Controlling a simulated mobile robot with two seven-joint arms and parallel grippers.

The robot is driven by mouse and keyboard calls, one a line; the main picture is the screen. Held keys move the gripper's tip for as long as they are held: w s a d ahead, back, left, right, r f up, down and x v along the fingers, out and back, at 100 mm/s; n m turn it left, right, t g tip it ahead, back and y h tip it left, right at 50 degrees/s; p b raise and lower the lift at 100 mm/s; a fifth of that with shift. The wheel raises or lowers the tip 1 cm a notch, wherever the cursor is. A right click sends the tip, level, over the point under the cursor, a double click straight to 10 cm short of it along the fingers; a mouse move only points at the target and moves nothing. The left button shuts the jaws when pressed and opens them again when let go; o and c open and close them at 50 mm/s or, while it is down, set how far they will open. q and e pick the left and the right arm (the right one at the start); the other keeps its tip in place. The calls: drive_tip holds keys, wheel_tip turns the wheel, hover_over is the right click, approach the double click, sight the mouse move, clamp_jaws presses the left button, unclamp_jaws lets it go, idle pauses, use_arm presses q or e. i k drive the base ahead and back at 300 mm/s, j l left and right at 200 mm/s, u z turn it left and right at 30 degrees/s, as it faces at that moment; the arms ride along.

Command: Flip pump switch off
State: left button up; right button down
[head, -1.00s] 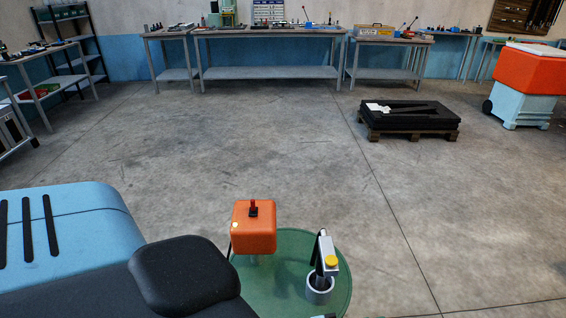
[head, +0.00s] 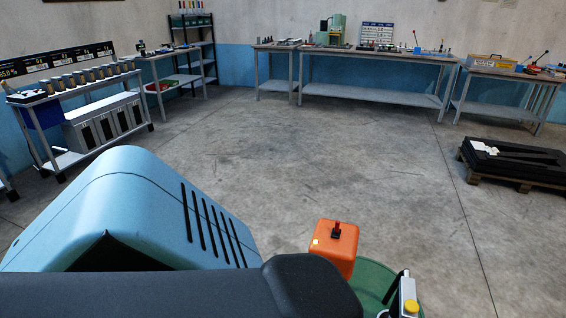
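An orange box (head: 341,249) stands at the bottom middle of the head view. A small red switch lever (head: 337,226) on a black base sticks up from its top, and a pale yellowish spot (head: 315,242) shows at its left side. I cannot tell from this view whether the switch is on or off. The box is at the edge of a round green top (head: 372,280), partly hidden by a dark rounded shape in front. A grey and black fitting with a yellow cap (head: 410,307) is at its right, cut off by the frame. Neither gripper is in view.
A shelf cart with several jars (head: 75,88) stands at the left under dark display panels. Grey workbenches (head: 375,92) with tools line the back wall. A wooden pallet with a black load (head: 515,162) is at the right. The concrete floor between is clear.

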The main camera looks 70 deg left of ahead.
sight(336, 232)
drive_tip(key=u, duration=1.3)
